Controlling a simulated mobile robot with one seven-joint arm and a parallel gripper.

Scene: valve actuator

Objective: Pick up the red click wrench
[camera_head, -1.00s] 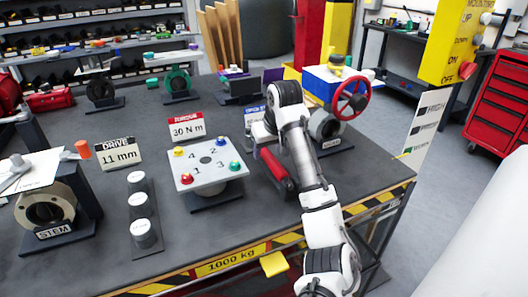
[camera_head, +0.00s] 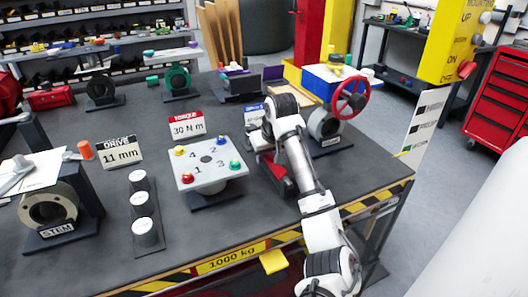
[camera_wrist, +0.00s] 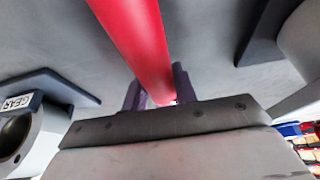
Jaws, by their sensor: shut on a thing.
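The red click wrench (camera_wrist: 137,38) fills the upper middle of the wrist view as a thick red bar. Its near end lies between the two dark fingers of my gripper (camera_wrist: 158,92), which are closed on it. In the head view a red part of the wrench (camera_head: 271,172) shows beside my arm, behind the front edge of the bench. My arm hides much of it there, and the gripper's fingers are hidden too. I cannot tell from these views whether the wrench is clear of its dark rest.
A white plate (camera_head: 207,172) with numbered coloured knobs stands left of my arm. A torque sign (camera_head: 187,124) reads 30 N m. A valve with a red handwheel (camera_head: 350,98) stands to the right. White-topped cylinders (camera_head: 139,199) stand further left. The bench's front right is clear.

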